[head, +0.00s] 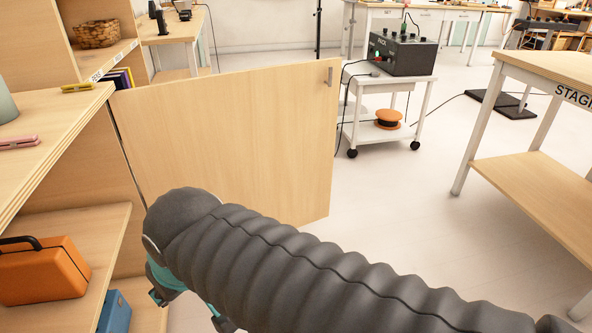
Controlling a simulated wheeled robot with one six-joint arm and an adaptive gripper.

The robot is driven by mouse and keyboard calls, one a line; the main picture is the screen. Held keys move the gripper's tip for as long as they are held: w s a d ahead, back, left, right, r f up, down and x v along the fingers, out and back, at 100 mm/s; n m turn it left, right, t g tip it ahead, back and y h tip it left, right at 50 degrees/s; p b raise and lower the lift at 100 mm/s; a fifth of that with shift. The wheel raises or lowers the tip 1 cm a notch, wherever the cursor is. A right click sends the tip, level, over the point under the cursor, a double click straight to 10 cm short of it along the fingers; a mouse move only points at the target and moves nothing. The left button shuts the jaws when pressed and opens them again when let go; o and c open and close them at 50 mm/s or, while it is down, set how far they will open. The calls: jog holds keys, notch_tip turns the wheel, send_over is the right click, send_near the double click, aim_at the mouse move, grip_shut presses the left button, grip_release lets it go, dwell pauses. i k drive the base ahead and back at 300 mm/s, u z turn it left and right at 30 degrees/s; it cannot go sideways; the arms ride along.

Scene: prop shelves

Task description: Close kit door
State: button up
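The kit door (235,140) is a light wood panel standing wide open. Its left edge meets the shelf unit (60,125), and it reaches out to the right over the floor. A small metal handle (329,77) sits near its upper right corner. My arm in its dark ribbed sleeve crosses in front of the door's lower part. My gripper (185,298) shows only as teal and dark parts under the arm's end, between the shelf and the door. Its fingertips are mostly hidden, so I cannot tell its opening or any contact.
An orange case (45,277) and a blue box (115,315) are in the shelf's lower part. A wheeled white cart (386,88) carries a black device (402,55) behind the door. A wooden table (535,170) stands at right. The floor between is clear.

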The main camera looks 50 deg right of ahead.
aim_at(261, 139)
jog(key=z, duration=2.5)
jog(key=i, duration=3.85)
jog(key=u, duration=2.65)
jog(key=i, duration=1.45)
jog(key=u, duration=2.8)
